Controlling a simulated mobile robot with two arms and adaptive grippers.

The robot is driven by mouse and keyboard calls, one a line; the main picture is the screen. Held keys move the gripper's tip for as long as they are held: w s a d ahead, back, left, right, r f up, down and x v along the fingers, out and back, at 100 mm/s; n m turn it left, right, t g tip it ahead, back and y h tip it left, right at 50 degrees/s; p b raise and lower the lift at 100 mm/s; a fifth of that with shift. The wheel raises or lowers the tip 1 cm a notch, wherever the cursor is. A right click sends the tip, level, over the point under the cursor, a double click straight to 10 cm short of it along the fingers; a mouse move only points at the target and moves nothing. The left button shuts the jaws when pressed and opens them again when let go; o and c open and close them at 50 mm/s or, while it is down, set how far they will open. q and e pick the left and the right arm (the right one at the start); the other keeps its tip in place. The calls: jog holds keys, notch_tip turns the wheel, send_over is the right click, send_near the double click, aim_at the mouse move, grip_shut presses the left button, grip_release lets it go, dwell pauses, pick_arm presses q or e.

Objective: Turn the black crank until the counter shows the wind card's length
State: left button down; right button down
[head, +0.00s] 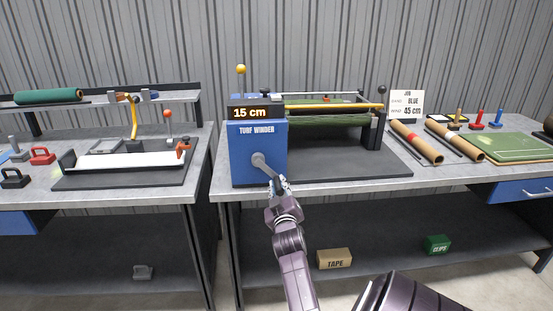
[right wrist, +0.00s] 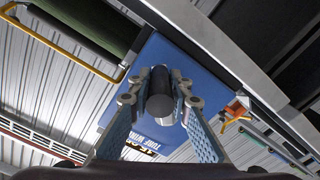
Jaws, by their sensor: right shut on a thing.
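The blue turf winder (head: 262,142) stands on the middle bench, and its counter (head: 251,113) reads 15 cm. The crank (head: 264,163) is on its front face, its arm pointing down and right from the hub. My right gripper (head: 279,184) is shut on the crank's handle and hides most of it. In the right wrist view the dark round handle (right wrist: 160,98) sits between the two fingers. The job card (head: 406,105) stands at the back right and reads band blue, wind 45 cm. My left gripper is not in view.
Green turf (head: 325,119) lies across the winder's rollers, with a yellow bar (head: 340,105) in front. Brown rolls (head: 416,142) and stamps lie to the right. A tape box (head: 334,259) and a clips box (head: 437,245) are on the lower shelf. A cutting station (head: 125,161) is left.

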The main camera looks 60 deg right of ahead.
aim_at(258, 159)
jog(key=shift+w+a+f+m, duration=0.4)
jog(key=shift+w+a+m, duration=0.3)
jog(key=shift+m, duration=0.75)
jog(key=shift+w+a+f+m, duration=0.35)
jog(key=shift+w+a+m, duration=0.35)
jog(key=shift+m, duration=0.8)
jog(key=shift+w+a+f+m, duration=0.45)
jog(key=shift+w+m, duration=0.4)
jog(key=shift+m, duration=0.6)
jog(key=shift+a, duration=0.1)
jog(key=shift+r, duration=0.1)
jog(key=c, duration=1.8)
grip_release()
jog(key=shift+o, duration=0.2)
notch_tip(258, 159, up, 10)
jog(key=shift+f, duration=0.1)
